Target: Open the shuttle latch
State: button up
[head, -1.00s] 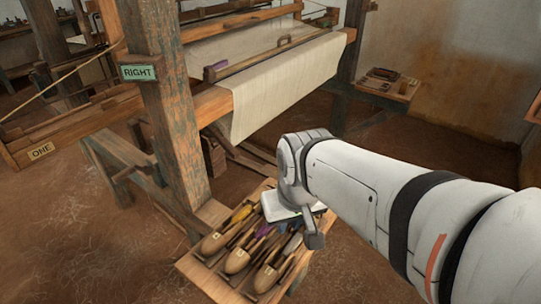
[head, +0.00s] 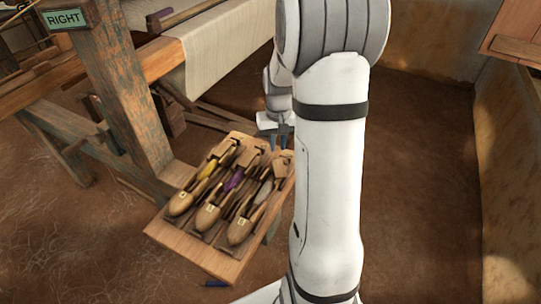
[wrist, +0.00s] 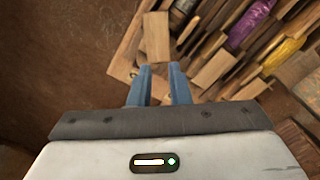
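Three wooden boat shuttles lie side by side in a wooden tray (head: 197,250): one with yellow thread (head: 180,204), one with purple (head: 208,216), one with grey-white (head: 240,230). Wooden blocks, perhaps the latches, sit at their far ends, the nearest to my gripper by the grey-thread shuttle (head: 279,163). My gripper (head: 276,140) is over the tray's far right corner, fingers down. In the wrist view its blue fingers (wrist: 161,72) stand apart and empty, with a wooden block (wrist: 157,36) just ahead of them. Contact cannot be told.
A loom post with a RIGHT sign (head: 64,19) stands left of the tray. Pale cloth (head: 220,50) hangs over the loom's front beam. A small dark blue piece (head: 217,283) shows below the tray's front edge. The earth floor at right (head: 425,180) is clear.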

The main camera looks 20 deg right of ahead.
aim_at(278, 165)
jog(key=shift+w+d+f, duration=0.15)
jog(key=shift+d+f, duration=0.05)
jog(key=shift+f, duration=0.35)
notch_tip(278, 165, down, 8)
jog(key=shift+r, duration=0.25)
jog(key=shift+c, duration=0.5)
grip_shut()
jog(key=shift+a, duration=0.15)
